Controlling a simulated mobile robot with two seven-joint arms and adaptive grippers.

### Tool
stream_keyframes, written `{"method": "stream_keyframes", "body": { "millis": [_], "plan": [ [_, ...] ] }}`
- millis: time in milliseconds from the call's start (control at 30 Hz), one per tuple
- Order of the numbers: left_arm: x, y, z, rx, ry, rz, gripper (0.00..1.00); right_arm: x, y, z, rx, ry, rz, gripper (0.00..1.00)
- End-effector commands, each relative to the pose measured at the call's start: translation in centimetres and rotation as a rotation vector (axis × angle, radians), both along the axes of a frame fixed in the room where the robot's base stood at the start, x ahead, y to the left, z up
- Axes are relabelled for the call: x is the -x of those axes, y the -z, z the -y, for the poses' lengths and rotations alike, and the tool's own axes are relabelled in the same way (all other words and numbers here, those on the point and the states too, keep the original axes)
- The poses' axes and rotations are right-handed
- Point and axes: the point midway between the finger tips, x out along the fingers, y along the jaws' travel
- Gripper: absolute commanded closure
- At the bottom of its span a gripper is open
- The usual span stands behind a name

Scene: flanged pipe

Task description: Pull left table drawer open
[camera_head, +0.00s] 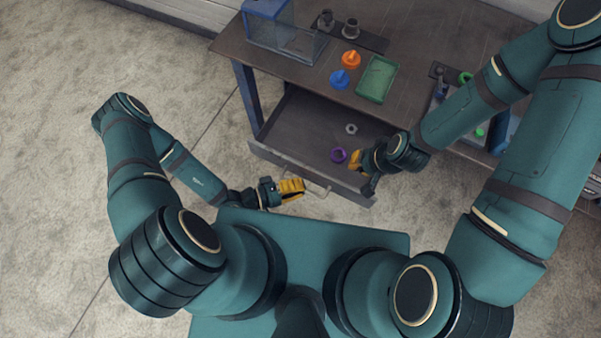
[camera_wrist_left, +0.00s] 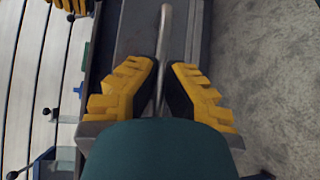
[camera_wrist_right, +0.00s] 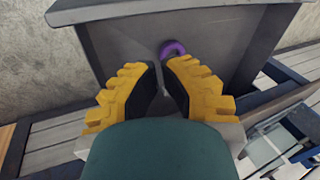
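The left table drawer (camera_head: 313,135) is pulled out from under the brown table (camera_head: 400,35). Its interior is visible from above. A grey bar handle (camera_head: 318,190) is on its front, and it also shows in the left wrist view (camera_wrist_left: 164,35). My left gripper (camera_head: 303,187) is at the front of the drawer, with its yellow fingers close on both sides of the handle bar, shut on it. My right gripper (camera_head: 362,160) is over the right end of the drawer.
A purple ring (camera_head: 338,155) and a grey ring (camera_head: 351,129) lie in the drawer. On the table are a green tray (camera_head: 377,79), an orange part (camera_head: 351,59), a blue part (camera_head: 339,79) and a clear bin (camera_head: 287,40). The floor on the left is clear.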

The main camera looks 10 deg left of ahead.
Motion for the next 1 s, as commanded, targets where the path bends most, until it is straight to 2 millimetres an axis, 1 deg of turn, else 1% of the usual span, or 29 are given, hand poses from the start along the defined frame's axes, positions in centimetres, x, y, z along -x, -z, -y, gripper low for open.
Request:
{"method": "stream_keyframes", "body": {
  "millis": [33, 233, 267, 300, 333, 633, 733, 867, 1000],
  "plan": [
    [0.2, 0.3, 0.0, -0.006, 0.004, -0.006, 1.00, 0.0, 0.0, 0.0, 0.000, 0.000, 0.000, 1.00],
    [0.1, 0.3, 0.0, -0.006, 0.004, -0.006, 1.00, 0.0, 0.1, 0.0, 0.000, 0.000, -0.001, 1.00],
    [0.1, 0.3, 0.0, -0.006, 0.004, -0.006, 0.82, 0.0, 0.1, 0.0, 0.000, 0.000, -0.001, 1.00],
    [0.1, 0.3, 0.0, -0.006, 0.004, -0.005, 0.68, 0.0, 0.1, 0.0, 0.000, 0.000, -0.001, 1.00],
    [0.1, 0.3, 0.0, -0.005, 0.003, -0.004, 0.59, 0.0, 0.0, 0.0, 0.000, 0.000, -0.001, 1.00],
    [0.0, 0.1, -0.1, -0.002, 0.001, -0.001, 0.59, 0.0, 0.0, 0.0, 0.000, -0.001, -0.001, 1.00],
    [0.2, 0.0, -0.5, -0.003, 0.000, -0.001, 0.59, 0.0, 0.0, 0.0, 0.000, -0.001, -0.001, 1.00],
    [0.9, -0.2, -2.1, -0.005, -0.002, 0.000, 0.59, 0.0, 0.0, 0.0, 0.000, -0.001, -0.001, 1.00],
    [2.2, -0.6, -4.6, -0.006, -0.002, -0.002, 0.59, 0.0, 0.0, 0.0, 0.000, -0.001, -0.001, 1.00]
  ]
}}
